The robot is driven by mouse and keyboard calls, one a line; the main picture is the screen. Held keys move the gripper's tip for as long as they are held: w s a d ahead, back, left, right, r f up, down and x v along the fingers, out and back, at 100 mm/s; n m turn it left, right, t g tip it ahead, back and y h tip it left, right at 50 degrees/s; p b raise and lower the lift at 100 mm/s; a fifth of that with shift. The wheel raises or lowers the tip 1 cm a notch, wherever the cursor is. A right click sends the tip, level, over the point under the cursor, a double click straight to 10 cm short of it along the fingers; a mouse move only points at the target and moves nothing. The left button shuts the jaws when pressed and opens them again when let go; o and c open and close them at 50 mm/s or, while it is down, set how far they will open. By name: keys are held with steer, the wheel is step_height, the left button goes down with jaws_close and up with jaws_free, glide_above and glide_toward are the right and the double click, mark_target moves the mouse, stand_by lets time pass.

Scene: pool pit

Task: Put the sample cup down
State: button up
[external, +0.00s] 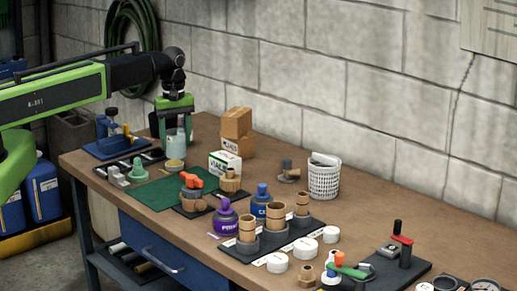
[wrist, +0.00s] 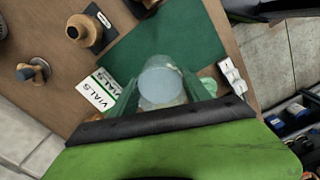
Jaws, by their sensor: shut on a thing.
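The sample cup (external: 176,144) is a clear, pale cup held between my gripper's green fingers. My gripper (external: 175,132) points down and is shut on it, above the back left part of the bench. In the wrist view the cup's pale bluish round end (wrist: 161,78) shows between the two fingertips (wrist: 160,95), with the green mat (wrist: 150,45) behind it. A small round yellow-topped item (external: 174,165) is just below the cup in the external view. I cannot tell how large the gap beneath the cup is.
The green mat (external: 160,194) has bare room at its front. A white labelled box (external: 224,163) and cardboard boxes (external: 237,124) stand to the right. A blue-based fixture (external: 113,145) and a dark tray with a green knob (external: 137,170) are on the left.

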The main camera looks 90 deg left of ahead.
steer(key=shift+f+b, duration=5.1)
steer(key=shift+f, duration=0.15)
steer(key=o, duration=1.5)
steer(key=shift+r, duration=0.1)
steer(key=shift+o, duration=0.2)
steer(key=shift+r, duration=0.1)
step_height(320, 180, up, 12)
steer(key=p, duration=1.2)
steer(key=shift+r+p, duration=0.2)
steer(key=shift+p, duration=0.2)
steer(key=shift+f, duration=0.15)
